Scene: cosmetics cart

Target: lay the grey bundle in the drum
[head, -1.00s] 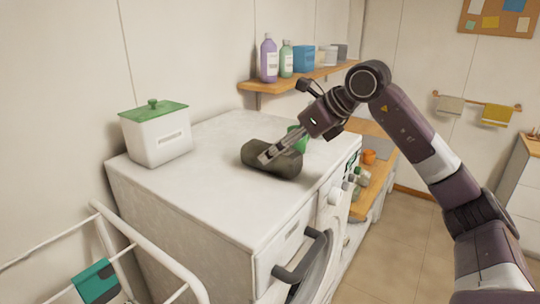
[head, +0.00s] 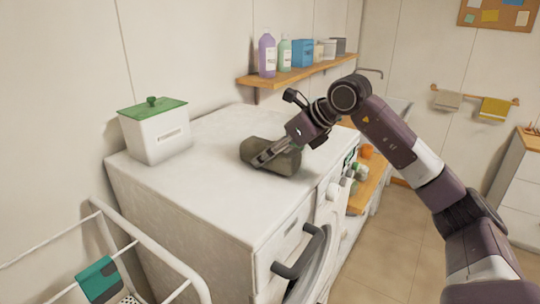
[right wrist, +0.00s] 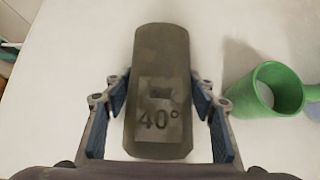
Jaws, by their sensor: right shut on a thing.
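The grey bundle (head: 285,163), a dark rounded roll, lies on top of the white washing machine (head: 200,195). In the right wrist view the bundle (right wrist: 160,65) sits lengthwise between the fingers and bears the mark "40°". My right gripper (head: 264,158) is shut on it; in the right wrist view the fingers (right wrist: 160,108) flank its sides. The machine's round door (head: 318,275) shows in part at the front, low in the head view, below a dark handle (head: 300,256). The inside of the drum is hidden. My left gripper is not in view.
A green ring-shaped cup (right wrist: 240,96) stands right of the bundle in the right wrist view. A white box with a green lid (head: 155,133) stands at the machine's back left. A wall shelf (head: 300,73) holds bottles. A white rack (head: 150,255) stands front left.

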